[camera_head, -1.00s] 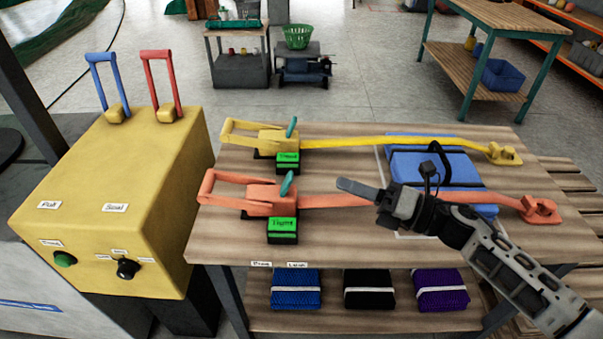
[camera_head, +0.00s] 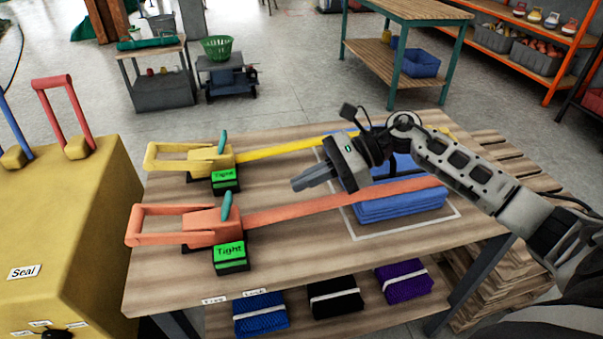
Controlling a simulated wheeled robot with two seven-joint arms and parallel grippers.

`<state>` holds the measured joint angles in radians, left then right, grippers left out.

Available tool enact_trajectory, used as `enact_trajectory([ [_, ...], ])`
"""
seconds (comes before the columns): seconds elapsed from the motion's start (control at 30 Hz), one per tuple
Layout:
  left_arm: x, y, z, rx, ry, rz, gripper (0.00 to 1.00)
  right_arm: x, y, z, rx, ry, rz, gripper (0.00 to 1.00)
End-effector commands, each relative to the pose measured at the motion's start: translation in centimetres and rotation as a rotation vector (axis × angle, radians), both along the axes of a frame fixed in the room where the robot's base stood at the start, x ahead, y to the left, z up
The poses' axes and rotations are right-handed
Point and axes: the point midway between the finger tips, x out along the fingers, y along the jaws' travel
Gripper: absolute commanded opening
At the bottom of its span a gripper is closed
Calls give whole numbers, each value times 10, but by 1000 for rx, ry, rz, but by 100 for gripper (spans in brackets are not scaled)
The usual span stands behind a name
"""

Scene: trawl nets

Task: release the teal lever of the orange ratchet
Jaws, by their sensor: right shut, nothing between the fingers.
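The orange ratchet (camera_head: 200,226) lies on the wooden table at the left, its long handle pointing left. Its teal lever (camera_head: 227,205) stands up at the ratchet's right end. A green tag reading "Tight" (camera_head: 230,251) sits just in front of it. The orange strap (camera_head: 310,207) runs right from the ratchet across a blue bundle (camera_head: 400,203). My right gripper (camera_head: 297,184) is shut and empty, above the table to the right of the teal lever and apart from it. My left gripper is not in view.
A yellow ratchet (camera_head: 195,158) with its own teal lever and green tag lies just behind. The yellow box (camera_head: 70,210) with red and blue handles stands at the left. Several folded nets lie on the shelf (camera_head: 290,322) below the table.

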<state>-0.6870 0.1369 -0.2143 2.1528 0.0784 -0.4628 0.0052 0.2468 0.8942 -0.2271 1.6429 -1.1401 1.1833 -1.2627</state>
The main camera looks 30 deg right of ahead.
Motion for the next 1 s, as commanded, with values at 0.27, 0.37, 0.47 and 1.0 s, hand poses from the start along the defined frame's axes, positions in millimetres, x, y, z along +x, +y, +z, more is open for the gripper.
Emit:
enact_trajectory([
  [0.27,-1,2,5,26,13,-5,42,16,56,-21,7,2,1,0],
  [0.37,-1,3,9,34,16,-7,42,21,72,-18,4,-3,1,0],
  [0.47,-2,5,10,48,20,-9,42,24,84,-14,4,-2,1,0],
  [1.0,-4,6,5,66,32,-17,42,28,97,-12,1,1,-1,0],
])
